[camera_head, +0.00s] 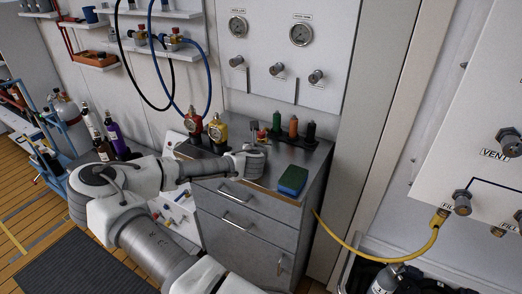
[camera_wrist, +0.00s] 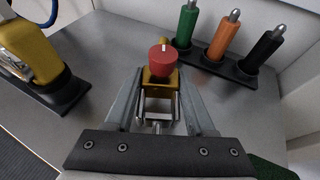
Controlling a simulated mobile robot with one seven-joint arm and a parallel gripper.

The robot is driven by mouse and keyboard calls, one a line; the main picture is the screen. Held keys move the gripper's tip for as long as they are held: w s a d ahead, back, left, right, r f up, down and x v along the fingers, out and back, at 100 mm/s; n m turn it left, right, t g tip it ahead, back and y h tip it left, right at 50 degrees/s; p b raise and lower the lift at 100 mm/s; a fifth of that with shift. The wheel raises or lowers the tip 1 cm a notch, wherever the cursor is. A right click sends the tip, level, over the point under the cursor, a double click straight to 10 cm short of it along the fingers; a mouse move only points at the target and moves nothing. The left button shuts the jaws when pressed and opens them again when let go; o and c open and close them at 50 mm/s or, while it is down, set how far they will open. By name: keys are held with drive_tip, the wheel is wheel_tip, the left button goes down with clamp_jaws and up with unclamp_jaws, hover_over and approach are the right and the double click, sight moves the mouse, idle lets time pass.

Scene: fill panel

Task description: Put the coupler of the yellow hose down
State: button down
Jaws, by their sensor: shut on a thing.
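My gripper (camera_wrist: 159,84) is shut on a small brass fitting (camera_wrist: 157,77) with a red knob (camera_wrist: 161,58), above the grey cabinet top (camera_wrist: 105,42). A bit of yellow shows behind the knob. I cannot tell whether the fitting touches the top. In the head view my gripper (camera_head: 254,150) is over the cabinet, and the fitting is hard to make out.
Green, orange and black tools (camera_head: 294,128) stand in a rack at the cabinet's back. A red gauge piece (camera_head: 193,123) and a yellow one (camera_head: 217,130) stand at left. A green-and-blue sponge (camera_head: 293,180) lies near the front right edge.

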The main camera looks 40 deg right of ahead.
wheel_tip(320, 180, down, 3)
drive_tip(key=shift+r, duration=0.2)
drive_tip(key=shift+f+b, duration=0.7)
drive_tip(key=shift+c, duration=1.2)
unclamp_jaws()
